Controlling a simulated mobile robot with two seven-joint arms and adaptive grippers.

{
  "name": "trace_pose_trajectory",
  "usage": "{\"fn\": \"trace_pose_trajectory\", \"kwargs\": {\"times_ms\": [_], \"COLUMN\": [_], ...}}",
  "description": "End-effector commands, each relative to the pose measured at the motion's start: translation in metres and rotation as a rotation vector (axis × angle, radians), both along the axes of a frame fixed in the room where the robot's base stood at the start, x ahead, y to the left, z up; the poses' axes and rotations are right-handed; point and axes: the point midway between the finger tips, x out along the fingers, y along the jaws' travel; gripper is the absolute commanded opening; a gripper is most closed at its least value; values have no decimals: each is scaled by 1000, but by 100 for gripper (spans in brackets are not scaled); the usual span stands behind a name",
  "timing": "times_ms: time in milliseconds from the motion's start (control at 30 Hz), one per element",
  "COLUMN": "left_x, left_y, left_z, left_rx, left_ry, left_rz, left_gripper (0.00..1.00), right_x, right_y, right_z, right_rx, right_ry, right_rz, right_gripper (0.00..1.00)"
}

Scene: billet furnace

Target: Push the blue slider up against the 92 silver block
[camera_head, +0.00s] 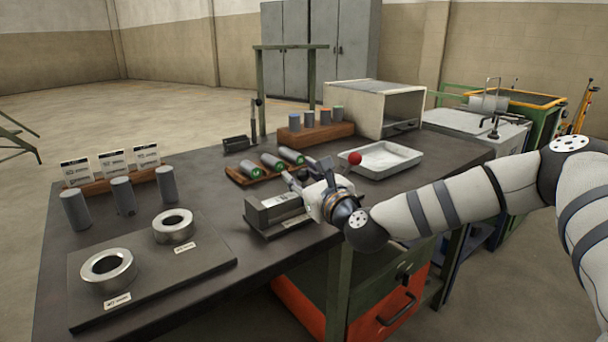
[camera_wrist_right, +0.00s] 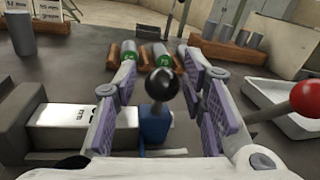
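The blue slider (camera_wrist_right: 155,124) shows in the right wrist view, with a black ball knob (camera_wrist_right: 162,84) on top. It stands to the right of the silver block (camera_wrist_right: 80,116), which lies in a dark grey fixture (camera_wrist_right: 22,122). In the head view my right gripper (camera_head: 318,192) is at the right end of the fixture (camera_head: 262,216) and hides the slider. My left gripper is not in view.
A red ball (camera_head: 355,158) and a white tray (camera_head: 384,160) are right of the gripper. Behind the fixture are a wooden rack of cylinders (camera_head: 254,174) and a white box furnace (camera_head: 374,106). A plate with two metal rings (camera_head: 150,262) is at left.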

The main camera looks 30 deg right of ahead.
Motion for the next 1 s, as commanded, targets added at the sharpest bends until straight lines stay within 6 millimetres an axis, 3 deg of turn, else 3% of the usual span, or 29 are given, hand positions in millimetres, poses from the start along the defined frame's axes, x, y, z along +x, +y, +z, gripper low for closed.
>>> {"fn": "trace_pose_trajectory", "kwargs": {"times_ms": [333,700,833,1000], "left_x": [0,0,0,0], "left_y": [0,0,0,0], "left_z": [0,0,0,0], "left_rx": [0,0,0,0], "left_ry": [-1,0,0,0], "left_rz": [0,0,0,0], "left_gripper": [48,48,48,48], "right_x": [-5,-95,-113,-120], "right_y": [0,10,13,14], "right_z": [0,0,0,1], "right_rx": [1,5,2,0], "right_ry": [-1,-1,-1,-2], "right_rz": [-2,-2,-2,-2], "right_gripper": [44,44,44,44]}}
